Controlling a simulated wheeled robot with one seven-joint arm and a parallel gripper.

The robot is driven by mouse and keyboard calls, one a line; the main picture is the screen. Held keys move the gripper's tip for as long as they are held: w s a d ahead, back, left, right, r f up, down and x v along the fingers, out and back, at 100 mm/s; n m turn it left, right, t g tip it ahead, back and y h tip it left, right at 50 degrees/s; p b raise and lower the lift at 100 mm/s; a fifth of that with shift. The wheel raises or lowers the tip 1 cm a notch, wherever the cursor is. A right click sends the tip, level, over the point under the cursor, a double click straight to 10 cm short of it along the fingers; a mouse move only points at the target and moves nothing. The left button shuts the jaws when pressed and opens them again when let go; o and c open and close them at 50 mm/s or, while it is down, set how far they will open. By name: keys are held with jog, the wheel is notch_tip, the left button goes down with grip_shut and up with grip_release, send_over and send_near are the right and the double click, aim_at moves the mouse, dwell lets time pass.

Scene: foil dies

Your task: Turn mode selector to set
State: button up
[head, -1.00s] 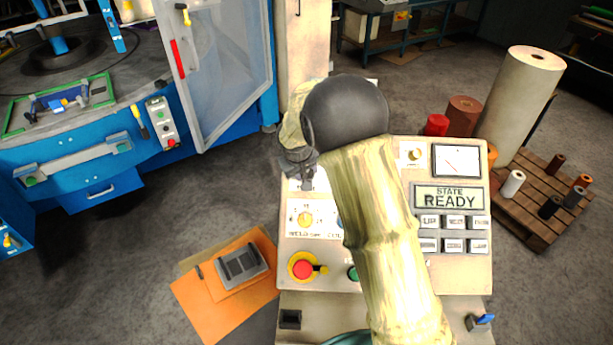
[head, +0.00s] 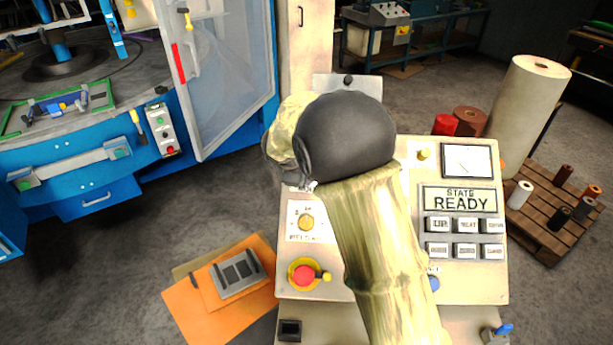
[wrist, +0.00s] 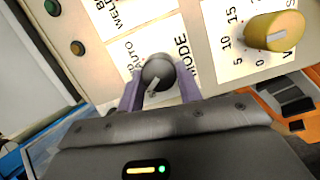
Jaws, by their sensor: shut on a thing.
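The mode selector (wrist: 157,72) is a dark round knob on a white plate lettered MODE, seen in the wrist view. A light pointer mark on it faces down and slightly left in that picture. Part of an AUTO label shows left of the knob; the other position labels are hidden or unreadable. My gripper (wrist: 159,88) has its two purple fingers on either side of the knob and is shut on it. In the head view my arm covers the selector and most of the gripper.
The control panel (head: 461,282) has a READY display (head: 459,199), several push buttons, and a red stop knob (head: 303,276) at lower left. In the wrist view a yellow dial (wrist: 274,32) sits right of the selector. Orange folders (head: 207,304) lie left of the panel.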

jog(key=shift+n+b, duration=0.4)
jog(key=shift+n, duration=0.4)
jog(key=o, duration=1)
jog(key=shift+s, duration=0.1)
jog(key=b+v, duration=0.3)
jog(key=v, duration=1.4)
jog(key=shift+s, duration=0.4)
